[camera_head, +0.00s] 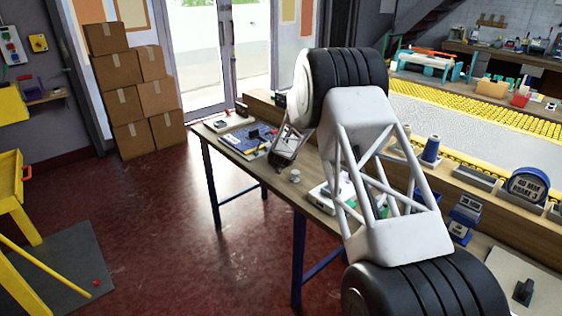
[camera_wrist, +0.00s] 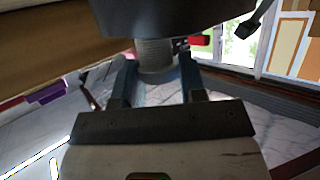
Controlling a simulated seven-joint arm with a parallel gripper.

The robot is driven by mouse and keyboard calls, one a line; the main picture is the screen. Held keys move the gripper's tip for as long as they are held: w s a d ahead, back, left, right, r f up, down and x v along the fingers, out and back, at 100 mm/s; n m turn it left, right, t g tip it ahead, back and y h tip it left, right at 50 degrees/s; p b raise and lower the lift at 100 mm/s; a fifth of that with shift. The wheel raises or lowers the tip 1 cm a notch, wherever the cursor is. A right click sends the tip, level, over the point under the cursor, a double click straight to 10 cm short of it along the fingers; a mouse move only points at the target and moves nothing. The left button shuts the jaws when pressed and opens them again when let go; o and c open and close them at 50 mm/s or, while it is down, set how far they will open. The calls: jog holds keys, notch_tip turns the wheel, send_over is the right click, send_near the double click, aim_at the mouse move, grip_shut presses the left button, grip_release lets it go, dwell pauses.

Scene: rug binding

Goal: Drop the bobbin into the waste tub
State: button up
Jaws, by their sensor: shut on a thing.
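My gripper (camera_head: 281,158) hangs at the far end of my arm, over the left part of the long workbench (camera_head: 262,184). In the wrist view, its two dark blue fingers (camera_wrist: 153,82) are shut on a grey ribbed cylinder with a wider pale lower end, which looks like the bobbin (camera_wrist: 153,52). A large dark rounded shape above hides its upper part. In the head view my jaws are too small and dark to show what they hold. A small pale spool-like thing (camera_head: 295,176) stands on the bench near the gripper. I cannot make out the waste tub for certain.
Cardboard boxes (camera_head: 132,98) are stacked by the door. The red floor before the bench is open.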

jog(key=shift+f, duration=0.55)
jog(key=o, duration=1)
jog(key=shift+s, duration=0.1)
jog(key=v, duration=0.7)
jog(key=shift+s, duration=0.3)
jog(key=shift+r, duration=0.1)
jog(key=shift+r, duration=0.1)
